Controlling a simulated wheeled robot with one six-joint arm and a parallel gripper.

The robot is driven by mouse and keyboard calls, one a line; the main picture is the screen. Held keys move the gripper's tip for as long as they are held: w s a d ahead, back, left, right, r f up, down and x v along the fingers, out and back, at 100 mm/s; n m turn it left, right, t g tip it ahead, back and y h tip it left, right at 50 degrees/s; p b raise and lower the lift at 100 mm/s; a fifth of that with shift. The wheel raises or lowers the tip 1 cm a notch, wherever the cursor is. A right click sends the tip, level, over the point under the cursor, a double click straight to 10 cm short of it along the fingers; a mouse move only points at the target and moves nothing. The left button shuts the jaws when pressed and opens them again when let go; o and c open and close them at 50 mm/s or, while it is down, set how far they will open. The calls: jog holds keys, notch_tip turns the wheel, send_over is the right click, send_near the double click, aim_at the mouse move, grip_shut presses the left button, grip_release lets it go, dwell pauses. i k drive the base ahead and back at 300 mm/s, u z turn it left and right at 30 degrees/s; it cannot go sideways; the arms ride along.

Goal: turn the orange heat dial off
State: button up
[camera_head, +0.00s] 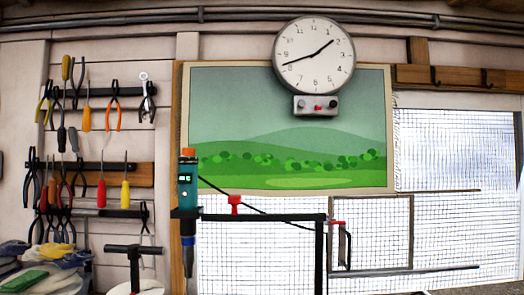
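An orange cap (188,153), which looks like the heat dial, sits on top of an upright teal tool (187,198) left of centre. The tool has a small lit display near its top and a dark tapered nozzle pointing down. A black bracket around its middle holds it. The dial's markings and setting are too small to read. I cannot make out my gripper in this view.
A black stand (319,258) carries a horizontal bar with a red knob (235,203). A black T-shaped handle (135,249) stands at lower left, beside gloves (62,259). Pliers and screwdrivers hang on the left wall. A clock (314,55) hangs above a small control box (316,105).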

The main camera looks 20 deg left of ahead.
aim_at(186, 152)
jog(key=z, duration=0.05)
jog(key=k, duration=0.45)
jog(key=u, duration=0.85)
jog(key=i, duration=0.5)
